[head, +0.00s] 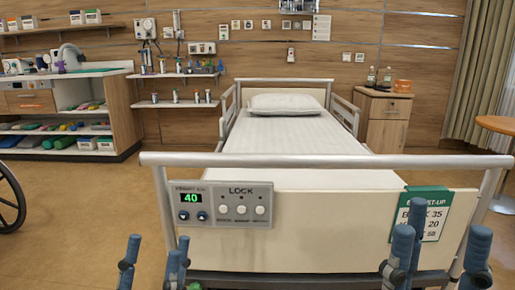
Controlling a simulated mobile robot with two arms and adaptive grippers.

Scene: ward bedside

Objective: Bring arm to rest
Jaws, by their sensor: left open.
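My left gripper (155,264) shows at the bottom left of the head view, its blue fingertips apart and nothing between them. My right gripper (438,264) shows at the bottom right, its blue fingertips wide apart and empty. Both stand in front of the bed's footboard (310,228), pointing up. Whether either touches it cannot be told. The rest of both arms is out of view.
The footboard has a grey rail (330,160), a control panel (222,204) reading 40 and a green-and-white sign (432,222), partly hidden by my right gripper. A wheel (8,195) stands at left, a round table (497,124) at right.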

